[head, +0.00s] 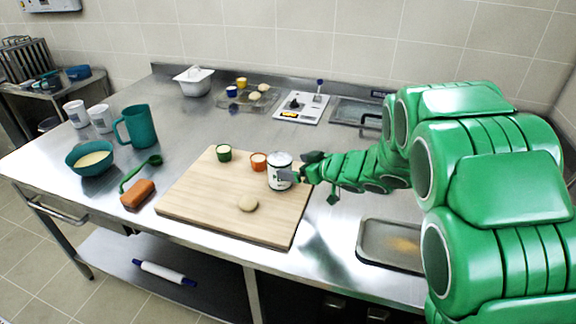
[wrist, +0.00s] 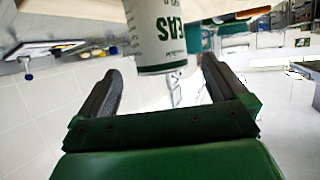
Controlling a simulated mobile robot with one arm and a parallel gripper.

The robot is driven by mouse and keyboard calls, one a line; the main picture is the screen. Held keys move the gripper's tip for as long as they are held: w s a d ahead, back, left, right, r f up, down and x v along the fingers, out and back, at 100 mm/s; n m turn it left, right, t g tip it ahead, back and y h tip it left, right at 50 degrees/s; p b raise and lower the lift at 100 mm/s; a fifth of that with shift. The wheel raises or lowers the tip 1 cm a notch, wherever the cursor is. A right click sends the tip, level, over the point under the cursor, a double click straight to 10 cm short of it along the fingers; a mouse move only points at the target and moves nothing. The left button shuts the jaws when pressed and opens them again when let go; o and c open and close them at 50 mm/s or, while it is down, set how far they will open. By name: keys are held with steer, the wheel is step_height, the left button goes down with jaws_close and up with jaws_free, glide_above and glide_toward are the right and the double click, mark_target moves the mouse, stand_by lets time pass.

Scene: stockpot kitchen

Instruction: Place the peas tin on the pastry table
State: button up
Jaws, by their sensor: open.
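A white tin with green lettering (head: 281,172) stands upright on the right part of a wooden board. It also shows in the wrist view (wrist: 156,30), where its lettering is upside down and only partly readable. My gripper (head: 303,168) is open just to the right of the tin, pointing at it. In the wrist view the tin lies ahead, between the lines of the two spread fingers (wrist: 160,68), and no grip on it shows. The large steel table (head: 180,110) bears the board; the frames do not label which table is the pastry table.
A teal bowl (head: 92,160), jug (head: 138,127) and brown block (head: 138,195) stand left.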

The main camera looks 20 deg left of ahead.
steer(key=shift+v, duration=2.35)
